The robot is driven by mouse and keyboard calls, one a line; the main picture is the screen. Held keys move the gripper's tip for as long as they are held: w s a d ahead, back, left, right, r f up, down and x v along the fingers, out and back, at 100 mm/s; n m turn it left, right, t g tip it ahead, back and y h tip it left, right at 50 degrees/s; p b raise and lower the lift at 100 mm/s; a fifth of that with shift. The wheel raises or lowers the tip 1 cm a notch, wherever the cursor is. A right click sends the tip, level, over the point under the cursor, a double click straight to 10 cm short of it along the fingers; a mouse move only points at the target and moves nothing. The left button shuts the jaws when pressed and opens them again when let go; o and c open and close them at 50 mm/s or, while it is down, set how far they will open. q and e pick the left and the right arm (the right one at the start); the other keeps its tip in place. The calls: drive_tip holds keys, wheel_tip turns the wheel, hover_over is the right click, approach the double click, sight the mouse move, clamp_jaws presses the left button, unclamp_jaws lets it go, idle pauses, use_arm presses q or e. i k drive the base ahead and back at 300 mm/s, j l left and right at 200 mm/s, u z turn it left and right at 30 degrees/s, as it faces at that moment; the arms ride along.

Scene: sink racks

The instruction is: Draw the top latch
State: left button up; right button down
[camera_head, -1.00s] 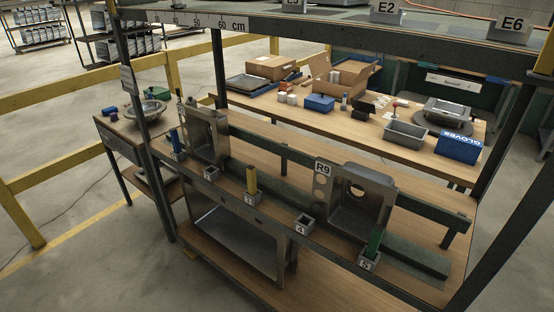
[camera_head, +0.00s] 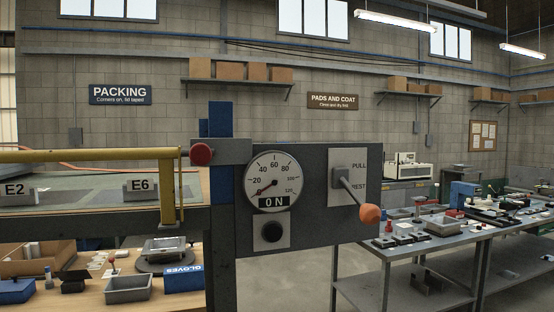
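A grey panel (camera_head: 315,223) on a blue-and-grey post faces me at the middle. On its right is a plate marked PULL above and REST below, with a lever (camera_head: 353,194). The lever slants down to the right and ends in an orange knob (camera_head: 370,214), beside and a little below the REST word. Left of the panel, a red knob (camera_head: 201,154) sits on a grey block (camera_head: 223,151) at the post. No part is labelled as a latch, so I cannot tell which one it is. Neither gripper is in view.
A yellow bar (camera_head: 85,155) runs left from the post above a shelf with E2 and E6 tags. Cluttered benches stand at the right.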

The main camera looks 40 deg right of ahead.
sight(199, 154)
drive_tip(key=l+z, duration=0.15)
drive_tip(key=z, duration=0.45)
drive_tip(key=u, duration=1.35)
drive_tip(key=z, duration=1.35)
drive_tip(key=i, duration=0.05)
